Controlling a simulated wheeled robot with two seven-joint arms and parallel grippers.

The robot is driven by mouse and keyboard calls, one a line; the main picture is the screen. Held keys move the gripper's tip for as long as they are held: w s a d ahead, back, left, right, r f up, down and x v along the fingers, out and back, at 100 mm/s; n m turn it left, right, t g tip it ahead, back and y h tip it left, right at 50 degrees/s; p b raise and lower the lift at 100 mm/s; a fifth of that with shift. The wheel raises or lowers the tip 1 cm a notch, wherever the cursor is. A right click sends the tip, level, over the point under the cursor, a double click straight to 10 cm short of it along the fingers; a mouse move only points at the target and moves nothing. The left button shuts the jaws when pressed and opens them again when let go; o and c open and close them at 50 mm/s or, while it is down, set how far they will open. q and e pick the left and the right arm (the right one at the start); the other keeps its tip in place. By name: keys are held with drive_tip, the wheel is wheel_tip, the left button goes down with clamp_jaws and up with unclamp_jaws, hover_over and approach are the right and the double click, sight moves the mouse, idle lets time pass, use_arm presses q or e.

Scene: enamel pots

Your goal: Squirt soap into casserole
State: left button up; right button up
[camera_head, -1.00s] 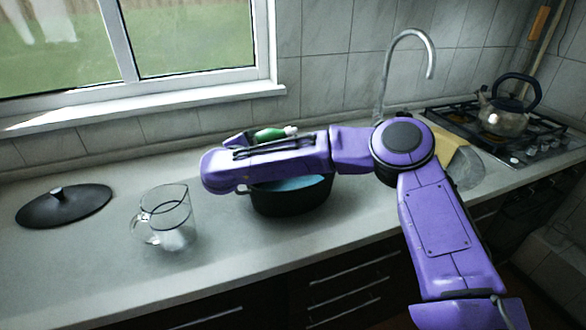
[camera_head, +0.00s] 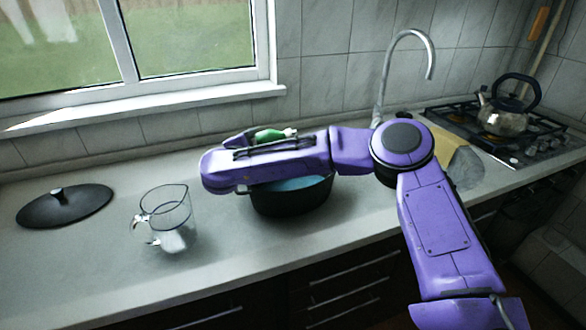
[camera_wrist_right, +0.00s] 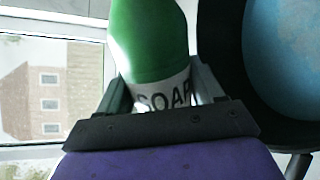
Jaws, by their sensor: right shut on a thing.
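The green soap bottle (camera_head: 270,135) lies tilted on its side behind my right forearm in the head view, its pale nozzle toward the right. In the right wrist view the bottle (camera_wrist_right: 150,50) fills the space between the fingers, with a white label reading "SOAP". My right gripper (camera_wrist_right: 165,95) is shut on it. The black casserole (camera_head: 290,202) stands on the counter just below and right of the gripper, with blue inside. It also shows in the right wrist view (camera_wrist_right: 232,75) at the right. My arm hides part of its rim. My left gripper is not in view.
A clear glass jug (camera_head: 168,218) stands left of the casserole. A black lid (camera_head: 62,205) lies at the far left of the counter.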

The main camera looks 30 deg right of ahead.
drive_tip(key=shift+w+a+r+m+p, duration=0.2)
drive_tip(key=shift+m+p, duration=0.1)
drive_tip(key=shift+m, duration=0.2)
idle(1.6)
drive_tip(key=shift+w+a+m+t+y+b, duration=0.35)
drive_tip(key=shift+m+y+b, duration=0.2)
drive_tip(key=shift+b, duration=2.2)
drive_tip(key=shift+r+m+b, duration=0.15)
drive_tip(key=shift+m+b, duration=0.3)
drive_tip(key=shift+b, duration=0.95)
idle(1.5)
